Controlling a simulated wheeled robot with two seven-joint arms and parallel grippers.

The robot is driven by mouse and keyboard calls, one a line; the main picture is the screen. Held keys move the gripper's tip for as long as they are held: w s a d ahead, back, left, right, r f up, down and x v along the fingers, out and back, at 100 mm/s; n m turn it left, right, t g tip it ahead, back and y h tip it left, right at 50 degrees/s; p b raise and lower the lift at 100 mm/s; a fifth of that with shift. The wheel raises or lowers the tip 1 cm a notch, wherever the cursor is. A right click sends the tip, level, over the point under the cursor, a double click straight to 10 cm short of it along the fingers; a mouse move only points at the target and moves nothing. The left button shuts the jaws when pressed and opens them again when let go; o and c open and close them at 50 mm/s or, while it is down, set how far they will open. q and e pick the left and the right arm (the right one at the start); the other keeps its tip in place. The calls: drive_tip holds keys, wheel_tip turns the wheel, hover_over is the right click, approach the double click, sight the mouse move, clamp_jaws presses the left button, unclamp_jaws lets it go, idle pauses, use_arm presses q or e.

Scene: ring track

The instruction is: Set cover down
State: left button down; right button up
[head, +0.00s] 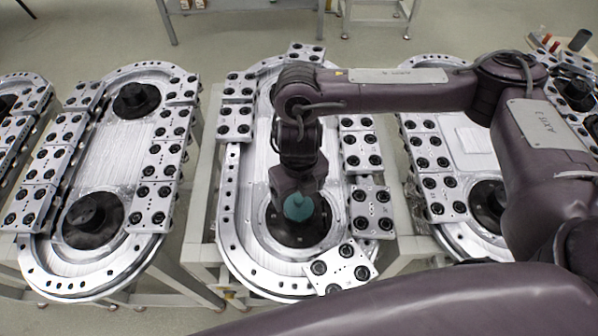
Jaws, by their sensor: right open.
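My right gripper (299,205) hangs straight down over the near end of the middle ring track (228,225). Its fingers are hard to make out. It is open. A teal rounded piece (299,208) shows right at the gripper's tip. Under it is a black round cover (318,232) inside the near curve of the track. The gripper and wrist hide much of the cover's far side. I cannot tell whether the teal piece touches the cover or belongs to it. My left gripper is out of view.
Silver plates with black rollers (372,210) line the middle track, and one plate (341,270) sits askew on its near curve. A similar track (90,270) with two black round covers stands left. Another track (470,240) stands right, partly behind my arm.

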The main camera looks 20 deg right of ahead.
sight(299, 199)
wheel_tip(299, 199, up, 8)
drive_tip(key=shift+r, duration=0.15)
idle(0.7)
